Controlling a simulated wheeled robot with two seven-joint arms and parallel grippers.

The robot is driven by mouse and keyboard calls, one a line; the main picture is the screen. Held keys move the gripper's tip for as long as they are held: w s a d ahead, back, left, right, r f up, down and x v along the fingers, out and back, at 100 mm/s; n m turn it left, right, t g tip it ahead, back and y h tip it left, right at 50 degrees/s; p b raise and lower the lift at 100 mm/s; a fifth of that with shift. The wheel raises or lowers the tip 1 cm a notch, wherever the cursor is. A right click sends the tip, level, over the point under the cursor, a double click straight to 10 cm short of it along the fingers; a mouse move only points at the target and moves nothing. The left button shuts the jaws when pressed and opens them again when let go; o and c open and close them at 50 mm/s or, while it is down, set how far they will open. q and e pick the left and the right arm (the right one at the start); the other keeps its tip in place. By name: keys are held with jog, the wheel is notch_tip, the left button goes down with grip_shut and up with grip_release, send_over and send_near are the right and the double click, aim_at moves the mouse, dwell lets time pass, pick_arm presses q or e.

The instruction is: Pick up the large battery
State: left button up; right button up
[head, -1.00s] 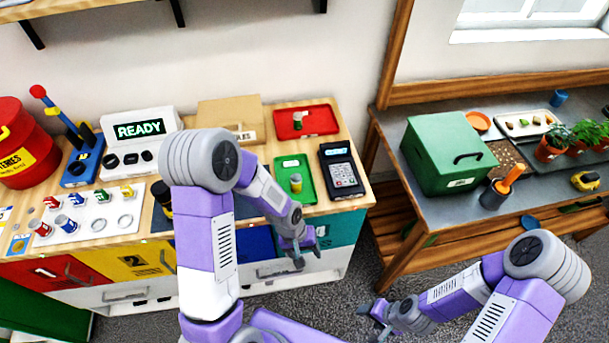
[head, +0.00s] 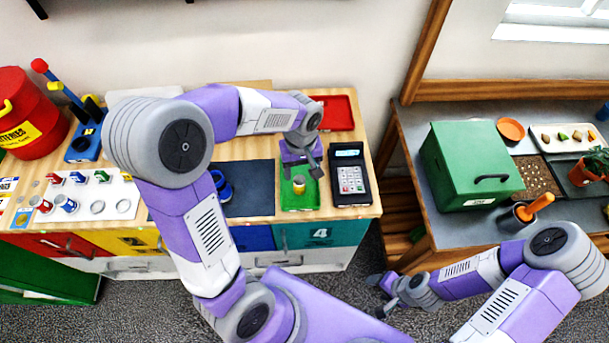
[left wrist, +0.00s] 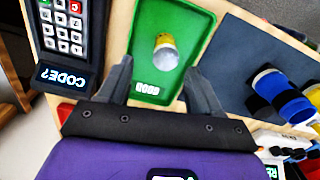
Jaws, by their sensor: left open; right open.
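A short battery-like cylinder (head: 299,184), silver-white with a yellow band, stands on the green tray (head: 309,200). It also shows in the left wrist view (left wrist: 164,52), apart from the fingers. My left gripper (head: 302,173) is open and empty, just above and behind the cylinder in the head view. In the left wrist view its fingers (left wrist: 160,82) point toward the tray, one on each side. My right gripper (head: 381,295) is open and empty, low over the floor.
A keypad device (head: 350,178) stands right of the green tray. A red tray (head: 338,112) lies behind it. A dark mat (head: 250,190) lies to the left, with a blue object (head: 222,187) on it. A green box (head: 470,170) stands on the right-hand table.

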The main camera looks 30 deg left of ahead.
aim_at(299, 178)
pick_arm(q)
jog(key=f, duration=0.2)
jog(key=f+b, duration=0.1)
jog(key=f, duration=0.3)
jog(key=shift+s+a+f, duration=0.2)
jog(key=shift+s+f, duration=0.05)
jog(key=shift+s, duration=0.1)
grip_shut()
